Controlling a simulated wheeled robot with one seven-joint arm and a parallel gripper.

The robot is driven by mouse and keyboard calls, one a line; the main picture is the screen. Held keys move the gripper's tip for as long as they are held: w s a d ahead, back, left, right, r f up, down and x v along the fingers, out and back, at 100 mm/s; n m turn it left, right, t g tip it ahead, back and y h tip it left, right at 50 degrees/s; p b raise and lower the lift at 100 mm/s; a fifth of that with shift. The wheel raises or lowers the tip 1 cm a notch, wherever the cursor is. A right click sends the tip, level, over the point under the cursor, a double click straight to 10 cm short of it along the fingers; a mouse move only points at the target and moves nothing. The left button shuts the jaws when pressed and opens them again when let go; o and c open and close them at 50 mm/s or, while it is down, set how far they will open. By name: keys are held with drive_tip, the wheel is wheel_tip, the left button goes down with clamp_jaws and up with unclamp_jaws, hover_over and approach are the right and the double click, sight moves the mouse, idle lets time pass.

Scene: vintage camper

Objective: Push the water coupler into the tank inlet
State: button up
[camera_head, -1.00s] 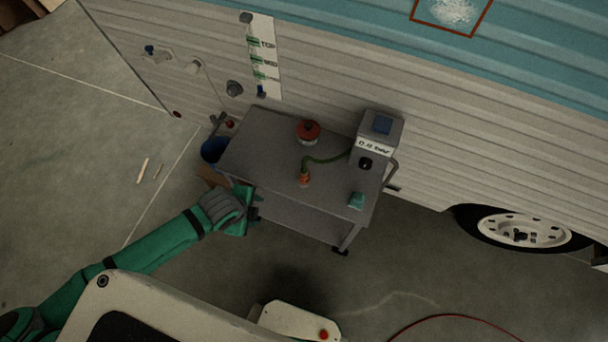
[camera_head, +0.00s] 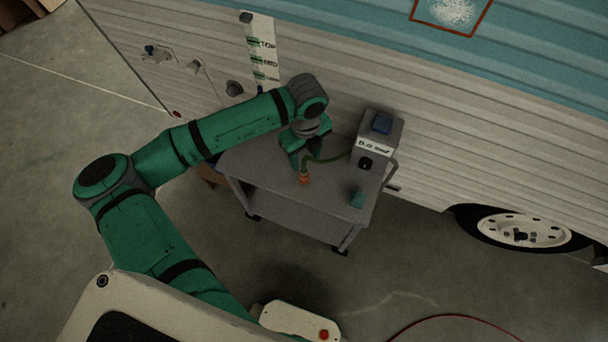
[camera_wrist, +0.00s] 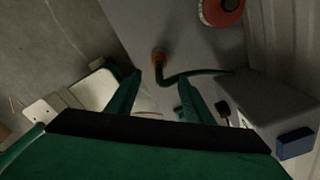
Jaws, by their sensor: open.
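The water coupler, an orange fitting (camera_head: 304,179) on a green hose (camera_head: 325,160), stands on the grey cart (camera_head: 254,165). In the wrist view the coupler (camera_wrist: 158,55) lies just beyond the gap between my fingertips. My gripper (camera_head: 305,160) is open over the cart, pointing down close to the coupler. The open fingers (camera_wrist: 160,78) hold nothing, and the hose runs off to the right behind the right finger. Several fittings show on the camper wall, including a grey round one (camera_head: 235,88) and a blue one (camera_head: 150,50). I cannot tell which is the tank inlet.
A grey box with a blue top (camera_head: 381,124) stands on the cart's right side. A small teal object (camera_head: 357,200) sits at the front right. A red round object (camera_wrist: 222,12) is on the cart, hidden by my arm in the head view. A wheel (camera_head: 520,230) is right.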

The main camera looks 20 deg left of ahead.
sight(304, 172)
drive_tip(key=shift+f, duration=2.85)
drive_tip(key=shift+a+f, duration=0.2)
drive_tip(key=shift+f, duration=2.4)
drive_tip(key=shift+c, duration=0.2)
drive_tip(key=c, duration=1)
